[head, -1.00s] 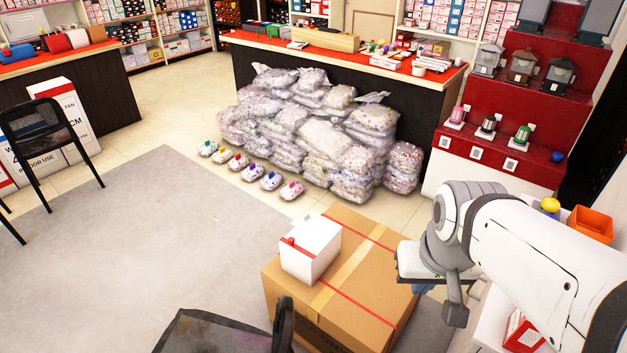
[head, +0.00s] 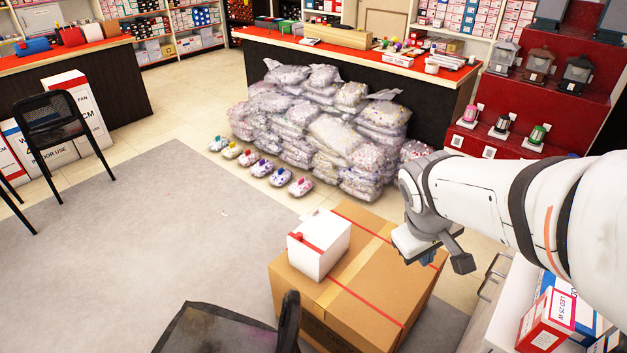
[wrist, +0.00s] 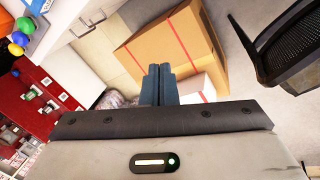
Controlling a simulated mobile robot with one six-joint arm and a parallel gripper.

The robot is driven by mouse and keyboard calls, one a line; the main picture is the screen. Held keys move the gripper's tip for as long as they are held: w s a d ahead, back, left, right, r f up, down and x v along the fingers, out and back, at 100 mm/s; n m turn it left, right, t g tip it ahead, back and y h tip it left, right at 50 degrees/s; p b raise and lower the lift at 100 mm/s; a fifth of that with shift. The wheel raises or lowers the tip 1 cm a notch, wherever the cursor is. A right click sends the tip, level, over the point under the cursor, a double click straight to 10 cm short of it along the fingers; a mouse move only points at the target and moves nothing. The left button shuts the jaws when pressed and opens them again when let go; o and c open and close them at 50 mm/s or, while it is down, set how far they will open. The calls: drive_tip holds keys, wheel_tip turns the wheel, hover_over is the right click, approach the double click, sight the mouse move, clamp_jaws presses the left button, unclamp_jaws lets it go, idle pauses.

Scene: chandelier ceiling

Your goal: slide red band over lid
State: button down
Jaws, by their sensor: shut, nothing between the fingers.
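A small white box (head: 320,250) stands on top of a large brown cardboard box (head: 375,270). A red band (head: 304,240) shows at the white box's upper left edge; how far it goes round the box or lid is too small to tell. In the wrist view the white box (wrist: 197,88) is partly hidden behind my fingers, and the cardboard box (wrist: 165,45) lies beyond them. My gripper (wrist: 158,84) is shut and empty, its blue fingers together. In the head view it is above the right side of the cardboard box, to the right of the white box.
Red straps (head: 365,300) cross the cardboard box. A black mesh chair (head: 225,330) stands close at its front left. A drawer cabinet (head: 490,300) with boxed goods (head: 550,310) is at the right.

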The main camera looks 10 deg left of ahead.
drive_tip(key=w+a+f+n+t+h+b, duration=0.1)
drive_tip(key=w+a+f+n+t+b, duration=0.1)
drive_tip(key=w+a+f+n, duration=0.6)
drive_tip(key=w+a+f+n+t+h+b, duration=0.1)
drive_tip(key=w+a+f+n+b, duration=0.2)
drive_tip(key=w+f+n, duration=0.45)
drive_tip(key=w+a+f+n+t+y+b, duration=0.1)
drive_tip(key=w+a+f+n, duration=0.2)
drive_tip(key=a+f+n, duration=0.3)
drive_tip(key=w+a+f+n+t+y+b, duration=0.2)
drive_tip(key=w+a+f+n, duration=0.2)
drive_tip(key=a, duration=1.1)
wheel_tip(320, 180, down, 6)
drive_tip(key=n, duration=0.3)
drive_tip(key=shift+t+b, duration=0.3)
approach(299, 239)
wheel_tip(299, 239, down, 4)
drive_tip(key=w, duration=0.3)
drive_tip(key=shift+w+d+f, duration=0.1)
drive_tip(key=shift+f, duration=0.1)
drive_tip(key=shift+w+d, duration=0.1)
drive_tip(key=shift+w, duration=0.45)
